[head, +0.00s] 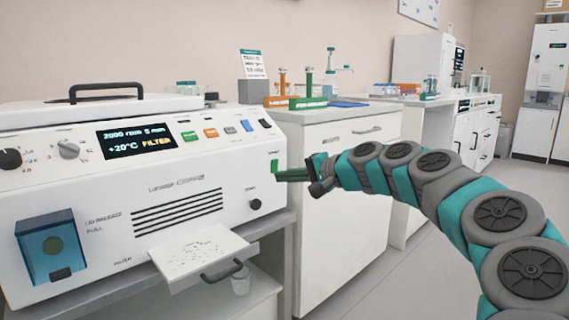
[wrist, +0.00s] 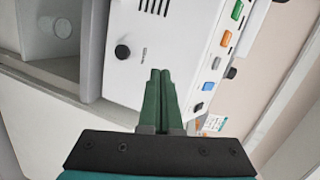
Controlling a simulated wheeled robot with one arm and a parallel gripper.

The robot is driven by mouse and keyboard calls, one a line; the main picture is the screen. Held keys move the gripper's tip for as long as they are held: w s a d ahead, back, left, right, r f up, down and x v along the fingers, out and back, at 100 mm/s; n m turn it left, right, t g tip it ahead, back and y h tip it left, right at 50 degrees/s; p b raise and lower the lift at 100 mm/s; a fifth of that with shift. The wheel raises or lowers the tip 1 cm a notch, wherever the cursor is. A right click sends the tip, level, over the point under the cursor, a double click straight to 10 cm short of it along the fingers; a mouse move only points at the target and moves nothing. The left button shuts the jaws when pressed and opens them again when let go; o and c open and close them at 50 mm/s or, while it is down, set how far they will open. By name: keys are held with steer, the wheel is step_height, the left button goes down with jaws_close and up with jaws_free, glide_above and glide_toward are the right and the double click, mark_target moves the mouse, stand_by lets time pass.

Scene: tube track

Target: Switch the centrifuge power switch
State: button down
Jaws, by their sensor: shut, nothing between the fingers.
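The centrifuge (head: 110,200) is a large white machine at the left of the head view, with its panel facing me. It fills the upper middle of the wrist view (wrist: 180,55). A small green switch (head: 274,164) sits near the right edge of its front. My gripper (head: 279,175) is shut and empty, its green fingers pointing left at the panel just by the switch. In the wrist view the shut fingertips (wrist: 160,72) lie over the white front, and the switch is not visible there, probably behind them. I cannot tell whether the tips touch it.
A black knob (head: 255,204) sits below the switch. A tray with a handle (head: 205,255) sticks out from the centrifuge's lower front. Coloured buttons (head: 210,132) line the sloping panel. A white cabinet (head: 340,210) stands behind my fingers, and open floor (head: 400,280) lies to the right.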

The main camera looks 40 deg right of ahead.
steer(key=s+d+m+t+h, duration=0.1)
steer(key=s+d+m+h, duration=0.1)
steer(key=d, duration=0.8)
steer(key=shift+s+m, duration=0.25)
steer(key=shift+m, duration=0.45)
glide_toward(277, 163)
steer(key=x, duration=0.5)
steer(key=shift+w+a+f, duration=0.1)
steer(key=shift+a+f, duration=0.05)
steer(key=shift+f, duration=0.3)
steer(key=shift+w+r, duration=0.15)
steer(key=shift+w, duration=0.45)
